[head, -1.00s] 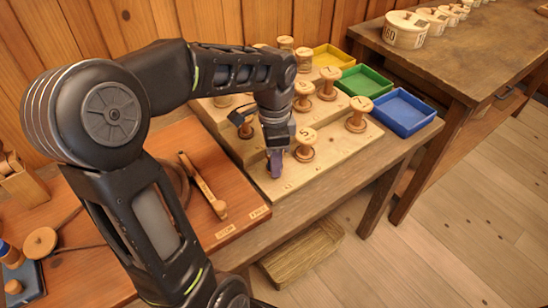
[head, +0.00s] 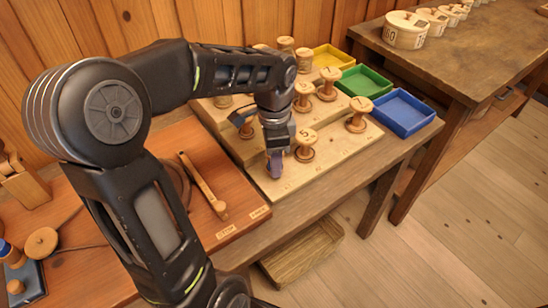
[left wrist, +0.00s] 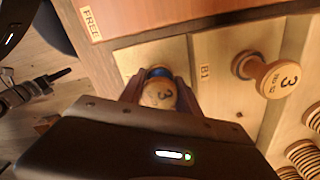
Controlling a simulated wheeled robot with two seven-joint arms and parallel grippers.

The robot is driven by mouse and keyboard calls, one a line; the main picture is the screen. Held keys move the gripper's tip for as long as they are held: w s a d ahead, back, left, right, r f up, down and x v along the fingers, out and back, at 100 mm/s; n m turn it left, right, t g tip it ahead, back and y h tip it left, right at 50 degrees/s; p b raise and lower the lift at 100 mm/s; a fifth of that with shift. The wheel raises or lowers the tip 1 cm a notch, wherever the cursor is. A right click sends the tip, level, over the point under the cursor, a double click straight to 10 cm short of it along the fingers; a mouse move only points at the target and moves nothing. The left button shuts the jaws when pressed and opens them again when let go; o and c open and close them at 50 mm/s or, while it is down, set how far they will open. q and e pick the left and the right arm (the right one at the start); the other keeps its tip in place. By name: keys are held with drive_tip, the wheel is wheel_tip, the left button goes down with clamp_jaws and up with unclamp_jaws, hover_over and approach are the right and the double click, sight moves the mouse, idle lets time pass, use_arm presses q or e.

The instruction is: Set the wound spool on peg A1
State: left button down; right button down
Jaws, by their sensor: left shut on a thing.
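The wound spool (left wrist: 158,95) has a pale wooden top with a dark numeral and blue thread showing below it. In the left wrist view it sits between the two fingers of my left gripper (left wrist: 160,88), which are shut on it. In the head view my left gripper (head: 275,163) points down over the near left corner of the stepped peg board (head: 330,160). The spool is mostly hidden there. Peg A1 is not visible, and I cannot tell whether the spool is around a peg. A B1 label (left wrist: 204,71) is beside the spool. My right gripper is not in view.
A spool marked 5 (head: 305,146) stands close to the right of my gripper, with several others behind it. Yellow, green (head: 364,80) and blue (head: 403,111) trays line the board's far side. A reddish wooden board (head: 235,215) with a lever lies left.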

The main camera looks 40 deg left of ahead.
use_arm(q)
drive_tip(key=shift+f+b, duration=0.4)
drive_tip(key=shift+f, duration=0.2)
drive_tip(key=c, duration=1.1)
unclamp_jaws()
drive_tip(key=shift+c, duration=0.2)
drive_tip(key=shift+r, duration=0.1)
wheel_tip(320, 180, up, 11)
drive_tip(key=p, duration=0.9)
